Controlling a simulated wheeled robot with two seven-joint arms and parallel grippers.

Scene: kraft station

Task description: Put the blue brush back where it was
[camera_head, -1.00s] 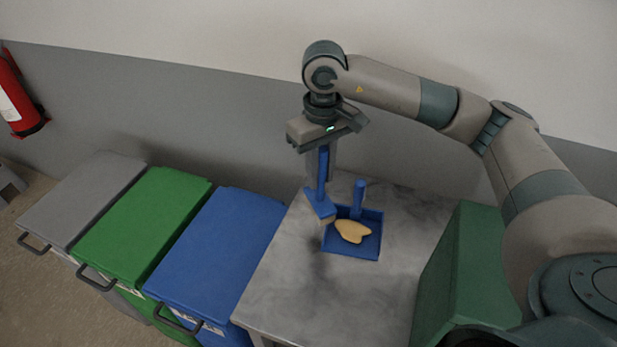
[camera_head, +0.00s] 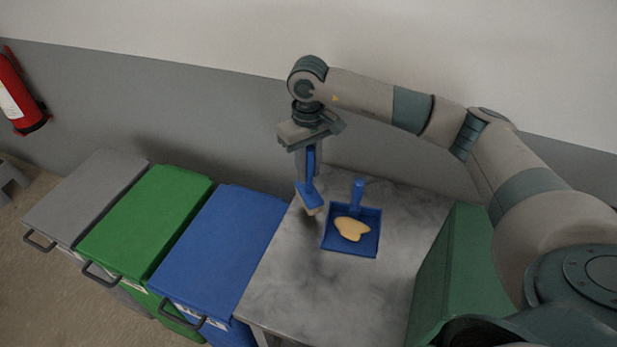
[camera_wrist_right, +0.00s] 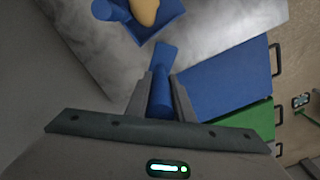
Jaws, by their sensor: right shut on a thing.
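The blue brush (camera_head: 309,192) hangs upright below my right gripper (camera_head: 310,160), bristles down, near the back left part of the table (camera_head: 296,271). My right gripper is shut on its handle, which also shows between the fingers in the right wrist view (camera_wrist_right: 162,92). The bristles are close to the tabletop; I cannot tell whether they touch it. A blue dustpan (camera_head: 362,249) lies just right of the brush, its handle pointing to the back, with a tan flat piece (camera_head: 351,228) in it. My left gripper is not in view.
Left of the table stand a blue bin (camera_head: 225,245), a green bin (camera_head: 145,222) and a grey bin (camera_head: 85,195), lids shut. A wall (camera_head: 200,130) runs behind. A fire extinguisher (camera_head: 18,95) hangs at far left. The table's front is clear.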

